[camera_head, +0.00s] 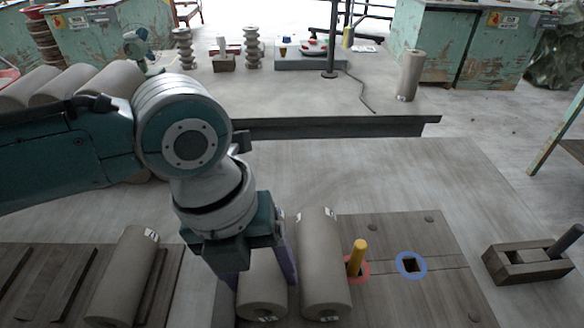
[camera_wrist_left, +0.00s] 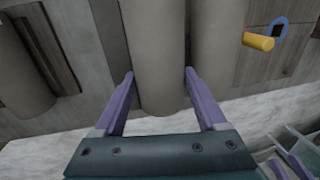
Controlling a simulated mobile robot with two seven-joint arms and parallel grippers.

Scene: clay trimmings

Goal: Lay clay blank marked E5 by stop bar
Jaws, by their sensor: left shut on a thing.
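My left gripper (camera_head: 262,276) is shut on a grey clay blank (camera_head: 262,302), a cylinder with a small label at its near end, too small to read. Its purple fingers are on both sides of the blank in the left wrist view (camera_wrist_left: 157,85), where the held blank (camera_wrist_left: 157,50) runs up between them. A second blank (camera_head: 322,262) lies close along its right side, with labels at both ends. A third blank (camera_head: 125,275) lies on the slatted wooden rack at left. I cannot read E5 on any of them. I cannot make out the stop bar with certainty.
A wooden board (camera_head: 440,262) carries a yellow peg (camera_head: 357,256) in a red-ringed hole and an empty blue-ringed hole (camera_head: 411,265). A wooden box (camera_head: 525,263) stands at right. More blanks (camera_head: 112,80) lie behind my left arm. The middle of the table is clear.

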